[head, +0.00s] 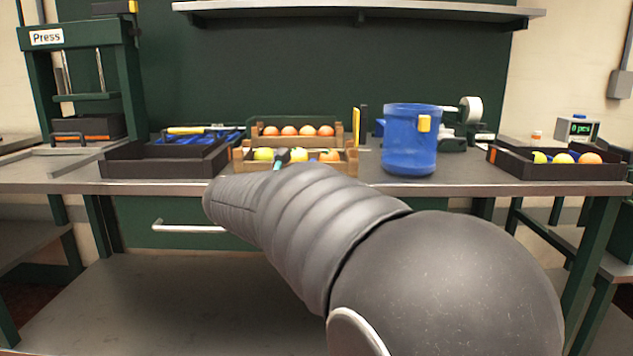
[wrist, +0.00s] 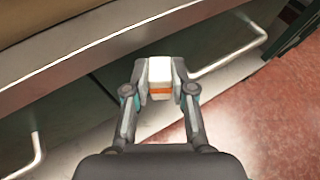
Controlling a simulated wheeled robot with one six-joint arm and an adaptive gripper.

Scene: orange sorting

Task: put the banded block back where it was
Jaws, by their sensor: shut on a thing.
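The banded block (wrist: 159,66) is white with an orange band. It shows in the wrist view between the fingertips of my gripper (wrist: 160,82), which is shut on it. The block is held in front of the bench's front edge (wrist: 75,62), with no surface seen touching it. In the head view my arm hides the block and most of the gripper. No empty spot that clearly matches the block can be made out.
The workbench (head: 455,184) carries a dark tray (head: 165,167), wooden crates of fruit (head: 354,160), a blue bin (head: 409,145) and a dark fruit tray (head: 520,170) at right. A press (head: 35,95) stands at left. A drawer handle (head: 187,228) juts from the front.

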